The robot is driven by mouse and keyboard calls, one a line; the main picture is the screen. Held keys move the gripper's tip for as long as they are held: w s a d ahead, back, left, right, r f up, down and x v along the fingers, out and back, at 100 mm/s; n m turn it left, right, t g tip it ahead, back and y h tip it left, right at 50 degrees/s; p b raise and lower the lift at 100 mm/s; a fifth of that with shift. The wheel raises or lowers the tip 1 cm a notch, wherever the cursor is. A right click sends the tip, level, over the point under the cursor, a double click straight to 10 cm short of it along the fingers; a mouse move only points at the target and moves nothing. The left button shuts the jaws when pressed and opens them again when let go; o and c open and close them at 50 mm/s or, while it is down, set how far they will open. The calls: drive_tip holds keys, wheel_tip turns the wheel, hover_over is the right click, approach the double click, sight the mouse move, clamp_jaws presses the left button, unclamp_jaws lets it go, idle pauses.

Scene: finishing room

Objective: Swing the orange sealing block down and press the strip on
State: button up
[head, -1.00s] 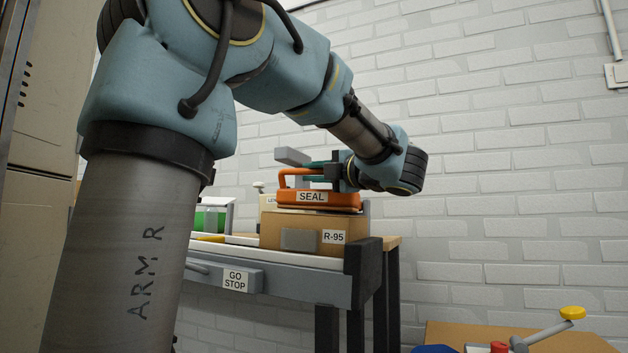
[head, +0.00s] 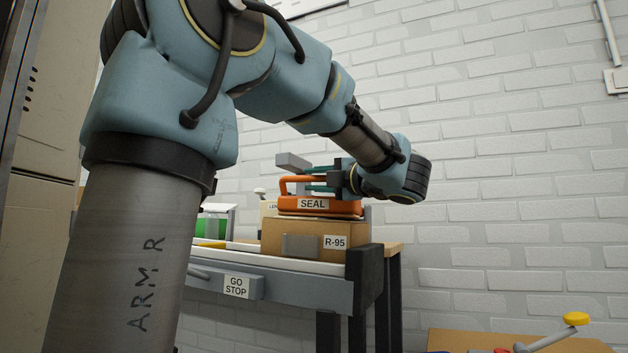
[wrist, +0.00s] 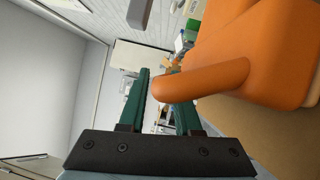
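The orange sealing block (head: 340,208), labelled SEAL, lies low over the cardboard box (head: 352,228) marked R-95; a thin gap under it cannot be ruled out. My gripper (head: 316,178) is at the handle from the right, one finger above the bar and one below. The block fills the upper right there. The strip cannot be made out.
The box stands on a bench with a GO STOP panel (head: 236,285) at its front. A dark post (head: 365,275) stands at the bench's right end. A lower brown table (head: 455,341) with a yellow-knobbed lever (head: 576,319) is at bottom right. A white brick wall is behind.

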drive_tip(key=p+v, duration=0.1)
drive_tip(key=v, duration=0.9)
drive_tip(key=shift+s+d, duration=0.2)
